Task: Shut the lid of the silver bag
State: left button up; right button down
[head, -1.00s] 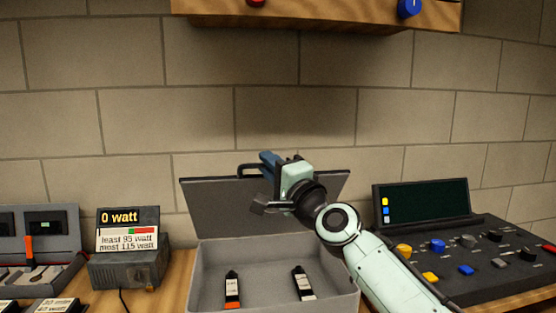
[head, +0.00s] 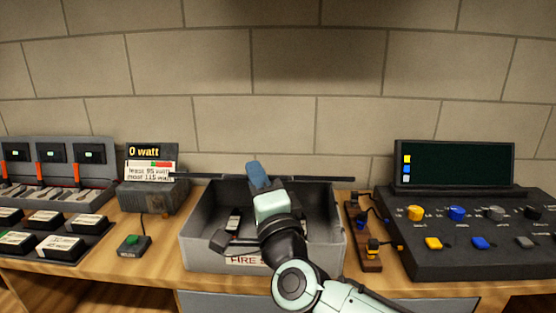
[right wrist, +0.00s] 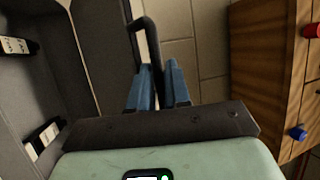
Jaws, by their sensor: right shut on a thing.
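The silver bag (head: 198,252) is a grey open box on the wooden bench, with a "FIRE S…" label on its front, partly hidden by my arm. Its lid (head: 325,179) shows nearly edge-on as a thin dark line above the box. In the right wrist view the dark lid panel (right wrist: 95,40) has a black handle (right wrist: 138,40) at its edge. My right gripper (head: 258,174) is over the middle of the bag. Its blue fingers (right wrist: 158,88) are shut on the handle. My left gripper is out of view.
Black-and-white labelled pieces (right wrist: 42,140) lie inside the bag. A 0 watt display box (head: 152,192) and a green button (head: 132,243) stand at left. A wooden strip (head: 362,240) and a control console (head: 455,225) stand close at right.

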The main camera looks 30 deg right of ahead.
jog(key=s+f+n+t+b, duration=0.1)
jog(key=f, duration=0.3)
jog(key=s+a+f+n+t+y+b, duration=0.1)
jog(key=f+t, duration=0.1)
jog(key=f, duration=0.3)
jog(key=f+n+t+b, duration=0.1)
jog(key=f, duration=0.3)
jog(key=shift+s+a+f+n+y, duration=0.2)
jog(key=shift+s+a+n+y, duration=0.1)
jog(key=shift+s+y, duration=0.1)
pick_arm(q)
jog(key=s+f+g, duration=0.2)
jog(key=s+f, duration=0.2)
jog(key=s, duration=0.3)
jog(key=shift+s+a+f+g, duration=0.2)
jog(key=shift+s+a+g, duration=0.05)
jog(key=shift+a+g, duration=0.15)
pick_arm(e)
jog(key=shift+s+f+n+t, duration=0.1)
jog(key=shift+f+n+t, duration=0.2)
jog(key=shift+f+t, duration=0.35)
jog(key=shift+f, duration=0.1)
